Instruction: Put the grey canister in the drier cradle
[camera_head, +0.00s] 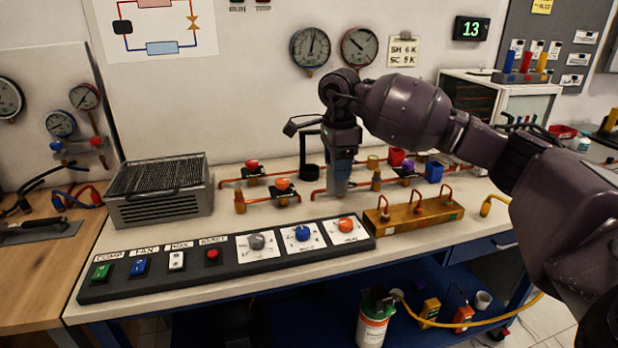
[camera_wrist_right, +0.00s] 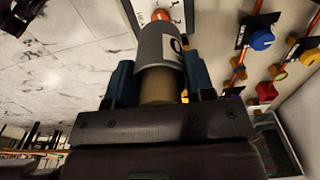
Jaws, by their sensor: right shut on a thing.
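My right gripper (camera_head: 339,182) points down over the bench, behind the control panel. In the right wrist view my gripper (camera_wrist_right: 158,82) is shut on the grey canister (camera_wrist_right: 154,46), one dark blue finger on each side. The canister has a white label and a brass-coloured end near the palm. In the head view the fingers mostly hide it. A black upright holder with a cup-like base (camera_head: 310,172), which looks like the drier cradle, stands just left of my right gripper. I cannot tell whether the canister touches anything below.
The control panel (camera_head: 190,276) with switches and knobs runs along the front. A grey finned unit (camera_head: 160,210) stands left.

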